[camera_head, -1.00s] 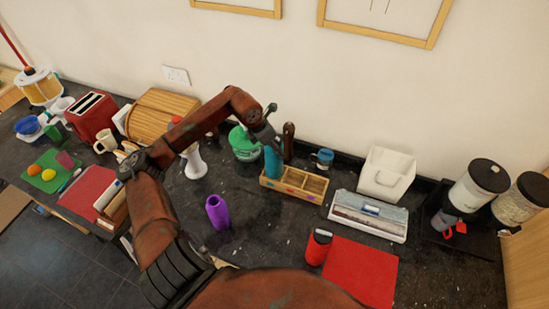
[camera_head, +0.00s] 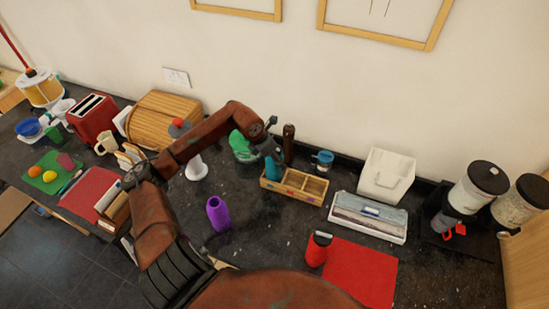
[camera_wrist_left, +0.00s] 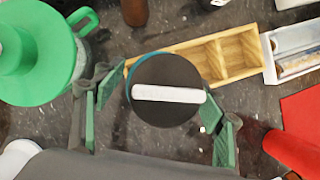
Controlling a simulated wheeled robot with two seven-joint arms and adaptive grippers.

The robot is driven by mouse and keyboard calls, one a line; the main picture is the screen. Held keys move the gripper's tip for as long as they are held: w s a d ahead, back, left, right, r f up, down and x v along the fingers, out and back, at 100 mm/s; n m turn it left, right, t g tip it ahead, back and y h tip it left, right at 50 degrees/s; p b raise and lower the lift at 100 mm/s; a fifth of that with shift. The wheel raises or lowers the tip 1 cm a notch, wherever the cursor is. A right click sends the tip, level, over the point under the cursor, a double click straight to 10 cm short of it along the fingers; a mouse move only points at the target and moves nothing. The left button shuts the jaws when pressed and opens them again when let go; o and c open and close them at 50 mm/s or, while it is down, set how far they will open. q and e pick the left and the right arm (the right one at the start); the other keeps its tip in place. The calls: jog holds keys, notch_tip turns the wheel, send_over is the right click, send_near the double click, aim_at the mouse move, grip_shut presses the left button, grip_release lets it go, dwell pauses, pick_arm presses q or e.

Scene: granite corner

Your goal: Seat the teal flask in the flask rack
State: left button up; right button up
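The teal flask (camera_head: 273,171) stands upright at the left end of the flask rack (camera_head: 311,197), a wooden box with compartments. Its lower part is hidden by the rack's front wall, and I cannot tell whether it touches the bottom. My left gripper (camera_head: 270,152) is at the flask's top, its fingers on either side. In the left wrist view the flask's dark lid with a white bar (camera_wrist_left: 166,92) sits between the green finger pads (camera_wrist_left: 163,100). The rack (camera_wrist_left: 237,52) extends to the right, with empty compartments. My right gripper is out of view.

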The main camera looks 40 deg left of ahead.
pick_arm(q)
jog(key=shift+o, duration=0.2)
jog(key=shift+r, duration=0.1)
jog(key=b+v, duration=0.2)
jog(key=v, duration=1)
jog(key=shift+s, duration=0.1)
